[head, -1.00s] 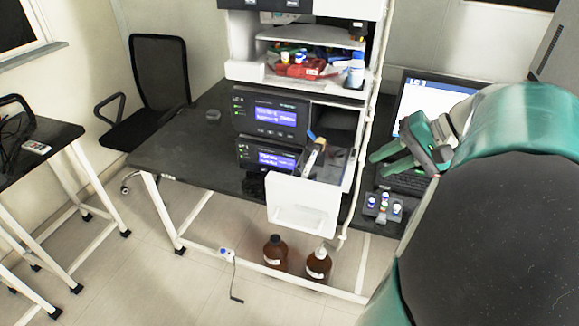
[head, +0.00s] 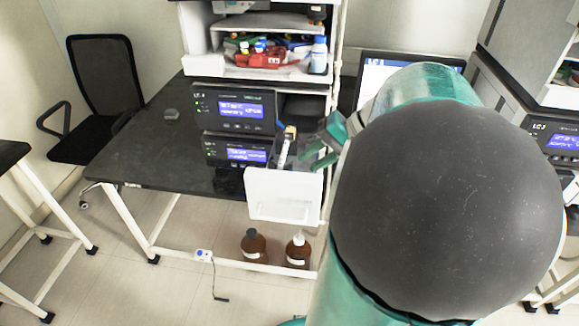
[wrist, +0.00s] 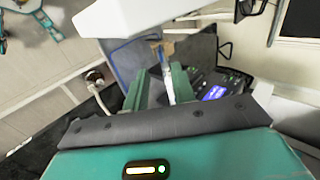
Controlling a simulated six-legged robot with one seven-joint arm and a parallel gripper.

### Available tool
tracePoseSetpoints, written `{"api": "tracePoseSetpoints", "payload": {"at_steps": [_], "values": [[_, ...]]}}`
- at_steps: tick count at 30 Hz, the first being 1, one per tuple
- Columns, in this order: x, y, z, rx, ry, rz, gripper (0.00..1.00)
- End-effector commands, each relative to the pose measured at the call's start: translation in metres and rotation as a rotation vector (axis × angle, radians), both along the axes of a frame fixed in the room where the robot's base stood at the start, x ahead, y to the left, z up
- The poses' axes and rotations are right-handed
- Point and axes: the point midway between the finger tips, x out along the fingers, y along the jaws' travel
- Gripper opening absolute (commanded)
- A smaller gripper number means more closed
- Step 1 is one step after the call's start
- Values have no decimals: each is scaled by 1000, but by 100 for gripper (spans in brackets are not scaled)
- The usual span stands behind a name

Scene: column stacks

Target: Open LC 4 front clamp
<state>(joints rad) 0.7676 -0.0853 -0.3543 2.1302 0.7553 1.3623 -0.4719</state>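The LC 4 stack shows in the head view, with its labelled dark module (head: 235,109) and blue display. Its white front panel (head: 283,196) stands pulled out below. A slender pale column (head: 286,148) with a tan top stands tilted behind that panel. The clamp around it is too small to make out, so its state cannot be told. My gripper (head: 318,150) is just right of the column, its green fingers apart. In the wrist view, my gripper (wrist: 159,70) points toward a pale, blue-edged strip between or beyond the fingers; contact cannot be told.
The black table (head: 140,150) is mostly bare at left. The LC 3 module (head: 552,138) is at far right.

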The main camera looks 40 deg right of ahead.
Motion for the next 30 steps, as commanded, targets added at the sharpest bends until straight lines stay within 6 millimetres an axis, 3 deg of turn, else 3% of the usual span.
{"api": "tracePoseSetpoints", "payload": {"at_steps": [9,20,21,25,30], "values": [[31,24,-37,1,0,2,26],[37,29,-42,0,0,0,26],[37,28,-42,0,0,0,24],[37,28,-42,0,0,0,0],[36,28,-42,0,0,0,0]]}}
